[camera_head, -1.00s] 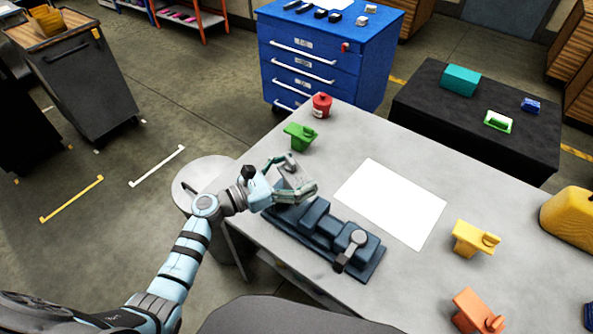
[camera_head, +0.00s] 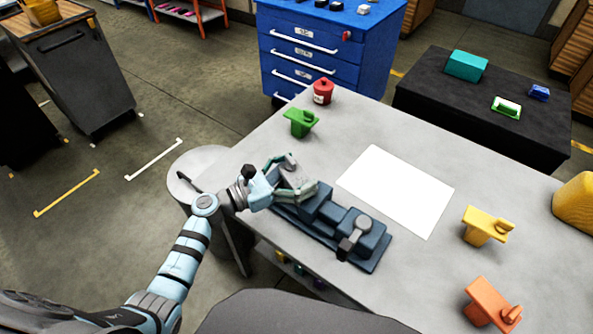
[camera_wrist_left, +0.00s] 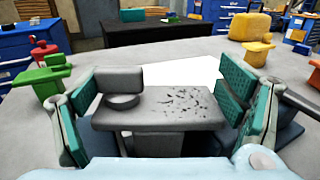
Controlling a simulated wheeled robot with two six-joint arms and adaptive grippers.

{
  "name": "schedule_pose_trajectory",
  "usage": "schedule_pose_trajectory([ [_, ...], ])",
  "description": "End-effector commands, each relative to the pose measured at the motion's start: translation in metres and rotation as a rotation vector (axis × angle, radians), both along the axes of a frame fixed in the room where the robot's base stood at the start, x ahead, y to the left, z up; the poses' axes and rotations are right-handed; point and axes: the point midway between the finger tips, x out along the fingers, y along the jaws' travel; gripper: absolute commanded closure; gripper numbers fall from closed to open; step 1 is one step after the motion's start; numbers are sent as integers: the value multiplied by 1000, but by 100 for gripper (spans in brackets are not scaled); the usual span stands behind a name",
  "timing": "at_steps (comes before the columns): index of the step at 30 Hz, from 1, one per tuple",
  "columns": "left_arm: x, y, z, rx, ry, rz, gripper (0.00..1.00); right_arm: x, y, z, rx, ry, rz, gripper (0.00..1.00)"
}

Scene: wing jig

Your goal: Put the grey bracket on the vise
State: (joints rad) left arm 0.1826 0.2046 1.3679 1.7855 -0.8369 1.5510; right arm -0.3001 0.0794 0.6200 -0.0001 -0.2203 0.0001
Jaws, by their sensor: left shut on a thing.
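The grey bracket (camera_wrist_left: 160,108) sits between the teal-padded fingers of my left gripper (camera_wrist_left: 160,105) in the left wrist view. In the head view my left gripper (camera_head: 292,178) is shut on the bracket (camera_head: 291,174), over the far-left end of the vise. The dark blue vise (camera_head: 335,215) lies along the left edge of the grey table (camera_head: 420,150). The gripper and bracket hide that end of the vise, so I cannot tell whether the bracket touches it. My right gripper is not in view.
A green bracket (camera_head: 299,122) and a red can (camera_head: 322,92) stand beyond the vise. A white sheet (camera_head: 397,190) lies right of it. A yellow bracket (camera_head: 485,226) and an orange bracket (camera_head: 491,303) stand at the right. A round grey stool (camera_head: 188,176) is beside the table.

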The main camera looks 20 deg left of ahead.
Motion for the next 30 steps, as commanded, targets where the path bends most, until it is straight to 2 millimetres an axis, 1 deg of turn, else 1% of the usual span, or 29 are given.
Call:
schedule_pose_trajectory([
  [13,0,0,-10,-1,-1,0,72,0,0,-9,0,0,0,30],
  [14,0,0,-10,-1,-1,0,11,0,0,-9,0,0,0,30],
  [15,0,0,-9,-1,-1,0,4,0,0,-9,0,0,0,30],
  [16,0,0,-9,-1,-1,0,0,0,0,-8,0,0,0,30],
  [26,0,0,-10,1,1,0,0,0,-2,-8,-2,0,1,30],
  [28,-3,3,-10,1,1,1,0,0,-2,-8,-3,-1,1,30],
  [30,-9,10,-10,3,1,2,0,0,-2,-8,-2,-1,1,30],
])
